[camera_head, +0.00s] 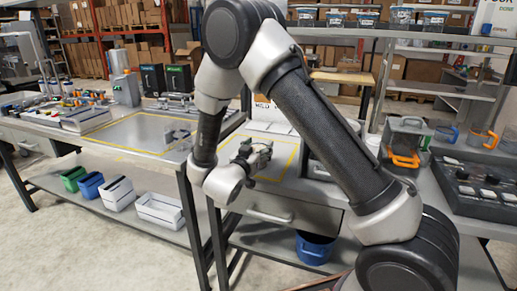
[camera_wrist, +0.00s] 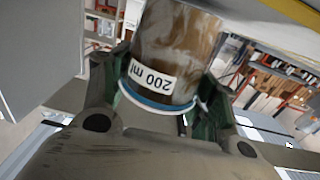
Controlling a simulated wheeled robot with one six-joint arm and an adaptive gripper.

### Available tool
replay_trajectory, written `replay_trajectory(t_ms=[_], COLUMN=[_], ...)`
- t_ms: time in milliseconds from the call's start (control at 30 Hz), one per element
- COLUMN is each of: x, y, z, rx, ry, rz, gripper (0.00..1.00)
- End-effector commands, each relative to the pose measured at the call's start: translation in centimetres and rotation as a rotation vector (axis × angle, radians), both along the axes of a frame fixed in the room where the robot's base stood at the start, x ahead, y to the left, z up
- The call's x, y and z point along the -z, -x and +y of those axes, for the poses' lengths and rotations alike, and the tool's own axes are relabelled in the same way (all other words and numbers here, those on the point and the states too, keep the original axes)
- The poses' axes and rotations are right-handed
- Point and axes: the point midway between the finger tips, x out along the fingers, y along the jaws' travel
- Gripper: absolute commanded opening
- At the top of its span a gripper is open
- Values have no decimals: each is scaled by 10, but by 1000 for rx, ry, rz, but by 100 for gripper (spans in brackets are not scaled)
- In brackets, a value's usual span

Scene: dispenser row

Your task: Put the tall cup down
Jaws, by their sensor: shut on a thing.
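The cup carries a white "200 ml" label and a blue band at the end nearest my gripper's palm. The green-padded fingers (camera_wrist: 160,95) lie on either side of it. The label reads upside down in this view. In the head view my gripper is over the yellow-outlined area on the right-hand counter (camera_head: 273,216); the held cup is too small or hidden there to make out. I cannot tell how far it is above the surface.
Bins (camera_head: 117,193) sit below; a blue bucket (camera_head: 314,248) is under the counter.

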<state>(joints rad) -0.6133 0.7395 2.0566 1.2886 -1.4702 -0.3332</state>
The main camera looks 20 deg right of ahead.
Motion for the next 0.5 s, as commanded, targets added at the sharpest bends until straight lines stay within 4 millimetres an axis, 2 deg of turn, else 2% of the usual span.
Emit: replay_trajectory(t_ms=[267,300,400,500], x=[3,3,3,3], y=[0,0,0,0], z=[0,0,0,0], rx=[0,0,0,0], ry=[1,1,0,0], rz=[1,1,0,0], gripper=[24,65,81,81])
